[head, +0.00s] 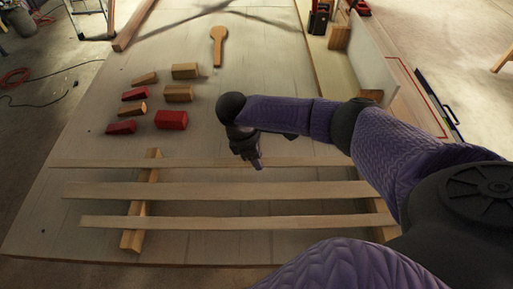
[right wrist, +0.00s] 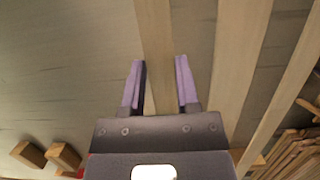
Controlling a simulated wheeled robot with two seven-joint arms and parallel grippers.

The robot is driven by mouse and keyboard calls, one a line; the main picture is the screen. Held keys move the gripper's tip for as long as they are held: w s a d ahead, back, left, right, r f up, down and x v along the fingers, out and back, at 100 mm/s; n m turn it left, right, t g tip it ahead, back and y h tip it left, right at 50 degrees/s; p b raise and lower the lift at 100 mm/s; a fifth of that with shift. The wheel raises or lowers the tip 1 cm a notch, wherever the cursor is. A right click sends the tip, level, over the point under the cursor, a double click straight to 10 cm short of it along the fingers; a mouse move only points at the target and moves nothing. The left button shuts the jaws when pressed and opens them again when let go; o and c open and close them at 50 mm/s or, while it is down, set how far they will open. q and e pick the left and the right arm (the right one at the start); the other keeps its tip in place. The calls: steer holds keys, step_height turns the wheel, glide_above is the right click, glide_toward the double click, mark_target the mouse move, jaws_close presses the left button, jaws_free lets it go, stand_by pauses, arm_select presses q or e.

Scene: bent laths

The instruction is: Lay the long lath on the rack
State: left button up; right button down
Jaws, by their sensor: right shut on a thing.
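The long lath (head: 200,162) is the farthest of three pale laths in the head view. It runs left to right across the rack's left bar (head: 132,239); I cannot tell whether it touches the bar. My right gripper (head: 257,164) is shut on this lath, right of the left bar. In the right wrist view the lath (right wrist: 155,40) passes between the two purple fingers (right wrist: 160,85). The rack's right bar (head: 385,233) is partly hidden by my arm, as is the lath's right end. My left gripper is not in view.
Two more laths, a middle one (head: 220,190) and a near one (head: 230,222), lie across the bars. Red blocks (head: 171,120) and wooden blocks (head: 178,93) stand behind at the left. A wooden paddle (head: 219,45) lies farther back. The middle of the table behind is clear.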

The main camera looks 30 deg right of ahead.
steer(key=shift+f, duration=0.15)
stand_by(0.3)
steer(key=shift+f, duration=0.1)
steer(key=shift+f, duration=0.1)
steer(key=shift+c, duration=2.1)
jaws_free()
steer(key=o, duration=0.3)
steer(key=shift+o, duration=0.2)
